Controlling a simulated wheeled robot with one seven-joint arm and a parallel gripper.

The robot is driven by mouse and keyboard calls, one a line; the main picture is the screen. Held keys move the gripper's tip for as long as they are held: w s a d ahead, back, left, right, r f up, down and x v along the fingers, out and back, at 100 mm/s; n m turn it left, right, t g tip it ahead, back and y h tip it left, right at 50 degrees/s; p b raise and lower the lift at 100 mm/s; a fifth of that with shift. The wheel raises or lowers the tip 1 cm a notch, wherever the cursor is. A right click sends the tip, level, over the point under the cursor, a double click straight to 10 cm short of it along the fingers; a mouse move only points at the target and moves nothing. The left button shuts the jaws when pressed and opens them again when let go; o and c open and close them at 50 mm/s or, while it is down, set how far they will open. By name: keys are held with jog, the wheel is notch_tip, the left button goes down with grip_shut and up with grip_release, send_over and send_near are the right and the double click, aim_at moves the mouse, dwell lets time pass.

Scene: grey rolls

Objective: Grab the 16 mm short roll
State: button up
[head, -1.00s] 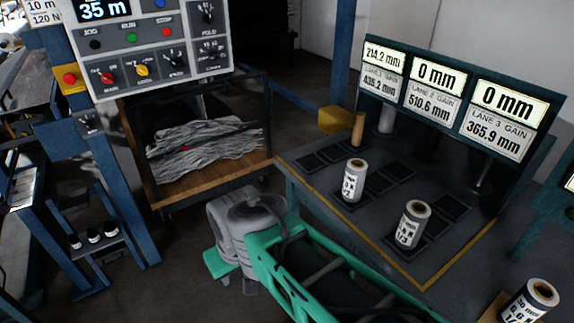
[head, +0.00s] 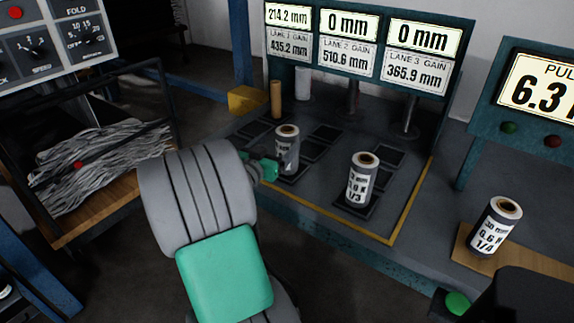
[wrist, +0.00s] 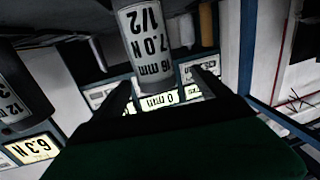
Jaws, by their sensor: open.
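The 16 mm roll (head: 288,137) is a short grey-and-white cylinder with a brown core. It stands upright on a dark pad on the bench. In the wrist view, which is upside down, its label on the roll (wrist: 149,45) reads 16 mm, 7.0 N, 1/2. My gripper (head: 275,167) is at the roll's left side in the head view and hides part of its label. In the wrist view my gripper (wrist: 162,92) is open, with one dark finger on each side of the roll's line. Contact cannot be told.
A 12 mm roll (head: 361,182) stands to the right on the bench. A 30 mm roll (head: 494,230) stands on a wooden board further right. A tan cylinder (head: 276,99) and a white one stand behind. The lane display panel (head: 367,50) rises at the back.

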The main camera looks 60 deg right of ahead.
aim_at(292, 130)
jog(key=d, duration=0.2)
jog(key=d+p, duration=0.1)
jog(key=d, duration=0.5)
jog(key=shift+s+d+r+p, duration=0.15)
jog(key=shift+s+p, duration=0.25)
jog(key=shift+c, duration=0.6)
grip_shut()
